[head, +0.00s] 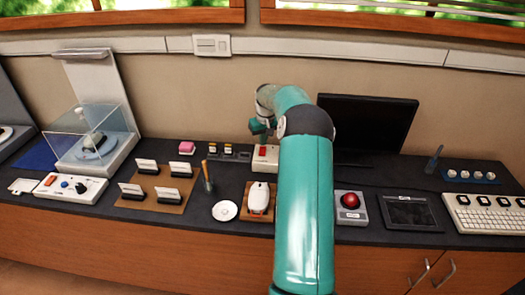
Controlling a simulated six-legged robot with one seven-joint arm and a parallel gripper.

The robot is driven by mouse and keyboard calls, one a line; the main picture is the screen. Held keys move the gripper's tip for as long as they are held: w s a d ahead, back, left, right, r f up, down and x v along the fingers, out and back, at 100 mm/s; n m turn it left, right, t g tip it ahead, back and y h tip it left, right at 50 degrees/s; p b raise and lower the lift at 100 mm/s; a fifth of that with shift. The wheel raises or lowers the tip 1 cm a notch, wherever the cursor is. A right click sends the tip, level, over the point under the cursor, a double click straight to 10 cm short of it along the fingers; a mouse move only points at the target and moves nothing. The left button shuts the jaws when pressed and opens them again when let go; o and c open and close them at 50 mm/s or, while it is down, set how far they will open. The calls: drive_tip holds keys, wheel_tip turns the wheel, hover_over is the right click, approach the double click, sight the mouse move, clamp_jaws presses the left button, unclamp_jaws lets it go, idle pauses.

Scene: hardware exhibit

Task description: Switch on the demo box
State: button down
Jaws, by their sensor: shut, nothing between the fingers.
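A small cream box with a red part (265,158), which looks like the demo box, stands towards the back of the dark counter, left of my arm. A small white mark shows on its red part; I cannot tell the position of any switch. My gripper (262,132) is shut and empty. It shows just above and behind the box in the picture, and I cannot tell whether it touches it. My teal arm hides the counter right of the box.
A red push-button box (351,206), a black tablet (411,212) and a dark monitor (366,122) stand right of my arm. A control panel (70,188) lies left.

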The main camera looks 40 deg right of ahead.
sight(263, 148)
drive_tip(key=shift+f, duration=0.85)
idle(0.4)
drive_tip(key=shift+r, duration=3.55)
